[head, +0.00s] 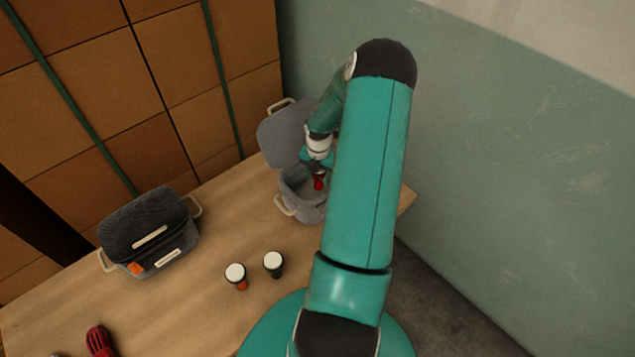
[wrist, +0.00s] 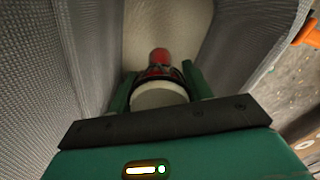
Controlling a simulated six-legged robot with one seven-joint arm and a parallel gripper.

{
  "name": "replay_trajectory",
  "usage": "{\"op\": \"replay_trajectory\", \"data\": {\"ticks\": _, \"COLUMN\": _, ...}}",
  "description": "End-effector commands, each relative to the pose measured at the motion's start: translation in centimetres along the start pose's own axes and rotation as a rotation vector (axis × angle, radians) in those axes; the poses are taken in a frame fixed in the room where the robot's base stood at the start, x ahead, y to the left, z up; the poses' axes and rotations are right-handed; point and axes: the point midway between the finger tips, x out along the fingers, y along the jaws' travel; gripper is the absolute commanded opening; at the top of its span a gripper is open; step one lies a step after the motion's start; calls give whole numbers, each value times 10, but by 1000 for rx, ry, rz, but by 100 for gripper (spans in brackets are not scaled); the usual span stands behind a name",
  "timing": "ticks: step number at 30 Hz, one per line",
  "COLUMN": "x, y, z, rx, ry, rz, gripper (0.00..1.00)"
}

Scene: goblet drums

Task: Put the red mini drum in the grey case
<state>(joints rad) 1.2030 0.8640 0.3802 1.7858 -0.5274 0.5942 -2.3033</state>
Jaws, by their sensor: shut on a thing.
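The red mini drum (head: 319,183) is held by my gripper (head: 318,172) over the open grey case (head: 288,203). In the wrist view the drum's white head (wrist: 158,96) faces the camera, and its red body (wrist: 160,57) points away, between the two green fingers of my gripper (wrist: 159,88). Grey woven walls (wrist: 215,60) rise on both sides, so the drum is within or just at the case opening. I cannot tell whether it touches the floor. The case's lid (head: 283,132) stands open at the back. My arm hides the case's right part.
A dark case (head: 150,225) with pale handles stands at the table's left. Two other white-topped drums, one orange below (head: 236,275) and one dark (head: 274,264), stand in front. A red ribbed object (head: 99,341) lies at front left. The wall is close on the right.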

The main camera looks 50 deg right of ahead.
Motion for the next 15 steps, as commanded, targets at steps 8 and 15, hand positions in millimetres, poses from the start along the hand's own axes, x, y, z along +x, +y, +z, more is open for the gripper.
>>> {"op": "replay_trajectory", "data": {"ticks": 8, "x": 34, "y": 1, "z": 0, "rx": 2, "ry": 1, "rz": -1, "gripper": 26}}
{"op": "replay_trajectory", "data": {"ticks": 15, "x": 39, "y": 2, "z": 1, "rx": 2, "ry": -1, "rz": -1, "gripper": 26}}
